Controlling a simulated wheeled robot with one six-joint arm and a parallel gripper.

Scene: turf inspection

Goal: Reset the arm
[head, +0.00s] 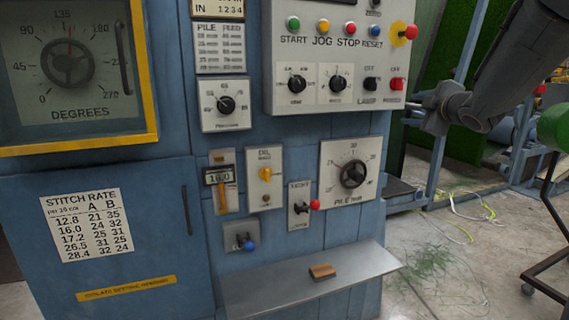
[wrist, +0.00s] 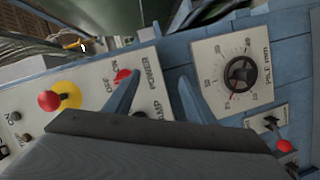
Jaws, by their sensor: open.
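My gripper (wrist: 160,77) is open and empty in the wrist view. Its two blue fingers stand apart in front of the blue machine, between the light panel with the red power switch (wrist: 122,76) and the pile dial (wrist: 241,73). No object is between the fingers. In the head view my dark grey arm (head: 510,70) reaches in from the upper right, beside the right edge of the control panel (head: 305,60). I cannot make out the fingertips clearly there.
A red stop button (head: 410,32) on yellow projects at the panel's right. A red-tipped lever (head: 314,204) and blue-knobbed lever (head: 248,246) project from the machine front. A metal shelf (head: 270,291) juts out below, holding a small brown block (head: 322,271). Floor at right has green scraps.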

